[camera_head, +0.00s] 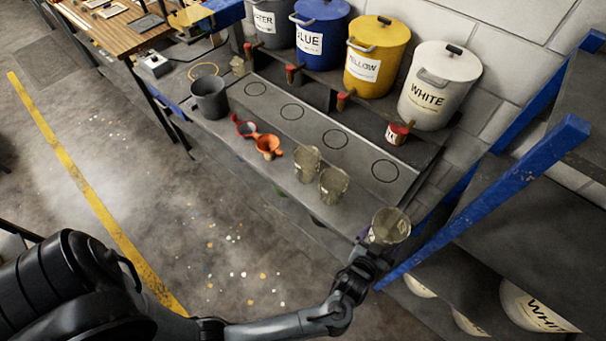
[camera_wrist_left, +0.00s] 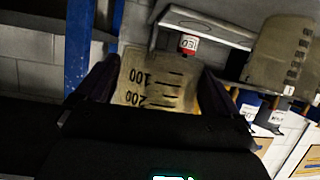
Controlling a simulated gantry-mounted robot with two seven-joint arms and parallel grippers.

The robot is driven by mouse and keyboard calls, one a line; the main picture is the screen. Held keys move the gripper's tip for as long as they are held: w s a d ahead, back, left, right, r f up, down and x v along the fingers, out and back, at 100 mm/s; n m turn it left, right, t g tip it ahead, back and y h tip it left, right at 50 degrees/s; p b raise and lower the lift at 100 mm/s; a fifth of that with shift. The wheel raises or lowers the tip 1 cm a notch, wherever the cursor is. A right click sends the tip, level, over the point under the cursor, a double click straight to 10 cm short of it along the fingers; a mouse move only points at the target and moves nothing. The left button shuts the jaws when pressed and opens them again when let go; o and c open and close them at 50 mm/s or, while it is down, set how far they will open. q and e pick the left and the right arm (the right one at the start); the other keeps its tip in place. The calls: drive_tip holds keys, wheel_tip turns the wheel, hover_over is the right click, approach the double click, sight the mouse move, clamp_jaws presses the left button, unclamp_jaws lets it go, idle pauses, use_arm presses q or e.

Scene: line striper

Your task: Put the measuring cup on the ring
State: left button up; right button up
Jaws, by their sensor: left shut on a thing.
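My left gripper (camera_head: 376,250) is shut on a translucent measuring cup (camera_head: 390,226), held at the bench's front right corner, beside the blue frame. In the left wrist view the cup (camera_wrist_left: 155,82) shows 100 and 200 marks between the fingers. Several thin dark rings lie in a row on the grey strip; the rightmost ring (camera_head: 385,170) is nearest the held cup, which is apart from it. All the rings look empty. Two more measuring cups stand on the bench, one (camera_head: 308,163) left of the other (camera_head: 333,185). My right gripper is not in view.
Behind the rings stand labelled buckets, including a yellow one (camera_head: 376,58) and a white one (camera_head: 439,85). A dark grey pot (camera_head: 210,98), a red scoop (camera_head: 245,127) and an orange scoop (camera_head: 268,146) are farther left. A blue post (camera_head: 490,205) rises close right of the held cup.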

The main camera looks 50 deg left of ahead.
use_arm(q)
drive_tip(key=shift+w+a, duration=0.2)
drive_tip(key=shift+w, duration=0.1)
drive_tip(key=b, duration=0.9)
hover_over(360, 222)
drive_tip(key=f, duration=0.6)
drive_tip(key=shift+s+d+f, duration=0.15)
drive_tip(key=shift+d+f, duration=0.15)
drive_tip(key=shift+d, duration=0.05)
drive_tip(key=shift+a+f+b, duration=0.1)
drive_tip(key=shift+a+b, duration=0.2)
drive_tip(key=shift+b, duration=0.05)
wheel_tip(360, 222, down, 4)
drive_tip(key=b, duration=0.4)
